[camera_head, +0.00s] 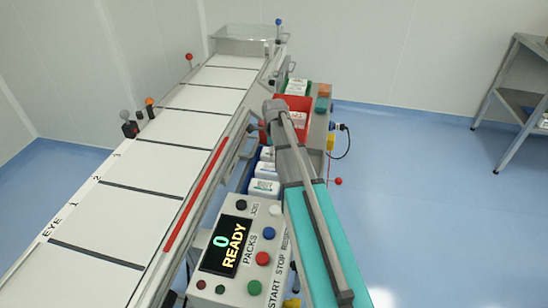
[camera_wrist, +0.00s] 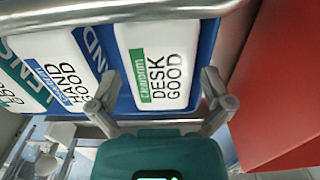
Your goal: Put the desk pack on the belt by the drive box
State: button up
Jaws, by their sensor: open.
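The desk pack (camera_wrist: 160,65) is white with a green stripe and reads "DESK GOOD" in the wrist view. The white belt (camera_head: 180,125) runs along the left, split by dark crossbars. I cannot tell which part is the drive box.
A control panel (camera_head: 240,250) reading "0 READY" stands beside the belt. A red bin (camera_head: 293,102) lies beyond the arm; a red wall fills the right of the wrist view. Small posts line the belt's left edge. The belt's surface looks empty.

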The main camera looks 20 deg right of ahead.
jog(key=c, duration=1)
jog(key=shift+c, duration=0.2)
jog(key=shift+r, duration=0.15)
jog(key=shift+r+p, duration=0.85)
jog(key=shift+p, duration=0.15)
jog(key=s+d+r+p, duration=0.1)
jog(key=s+r+p, duration=1)
jog(key=s, duration=0.3)
